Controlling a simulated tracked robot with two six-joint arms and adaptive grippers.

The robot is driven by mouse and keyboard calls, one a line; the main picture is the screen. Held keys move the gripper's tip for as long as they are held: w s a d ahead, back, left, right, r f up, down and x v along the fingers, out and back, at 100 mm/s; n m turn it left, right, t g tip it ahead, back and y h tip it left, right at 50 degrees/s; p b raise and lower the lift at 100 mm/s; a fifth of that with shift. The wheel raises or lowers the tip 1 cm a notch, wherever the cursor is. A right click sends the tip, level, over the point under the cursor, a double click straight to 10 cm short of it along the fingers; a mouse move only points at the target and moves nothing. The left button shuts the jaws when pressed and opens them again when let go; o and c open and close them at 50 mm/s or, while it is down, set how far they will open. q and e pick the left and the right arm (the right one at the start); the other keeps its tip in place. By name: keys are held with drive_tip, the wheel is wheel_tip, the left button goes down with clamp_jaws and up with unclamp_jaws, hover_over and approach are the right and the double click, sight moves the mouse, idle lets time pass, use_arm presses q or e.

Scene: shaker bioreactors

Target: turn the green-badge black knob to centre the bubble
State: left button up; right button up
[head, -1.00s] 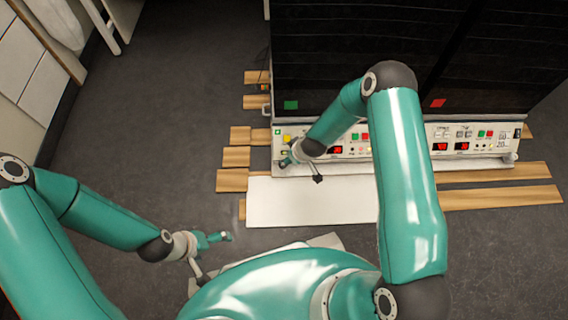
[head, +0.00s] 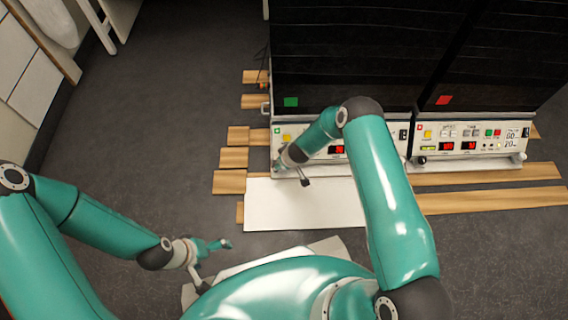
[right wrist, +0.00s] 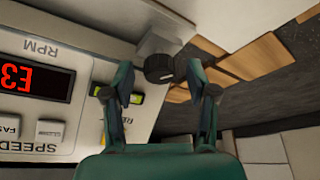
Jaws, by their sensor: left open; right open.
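The black knob (right wrist: 159,68) sits under the corner of the left machine. In the right wrist view it shows between the two open fingertips of my right gripper (right wrist: 160,72); I cannot tell whether they touch it. A yellow-green bubble level (right wrist: 136,96) is beside it, partly behind a finger, and its bubble is not readable. In the head view my right gripper (head: 290,164) is at the left end of the panel with the small green badge (head: 277,131); the knob is not clear there. My left gripper (head: 218,243) is open and empty, low over the floor.
The left machine carries a green square (head: 291,102); the right machine, with a red square (head: 443,100), stands beside it. A white board (head: 300,205) and wooden planks (head: 230,182) lie on the floor around the machines. The dark floor at left is clear.

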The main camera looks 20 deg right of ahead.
drive_tip(key=c, duration=1.1)
drive_tip(key=shift+d, duration=0.2)
drive_tip(key=shift+a, duration=0.15)
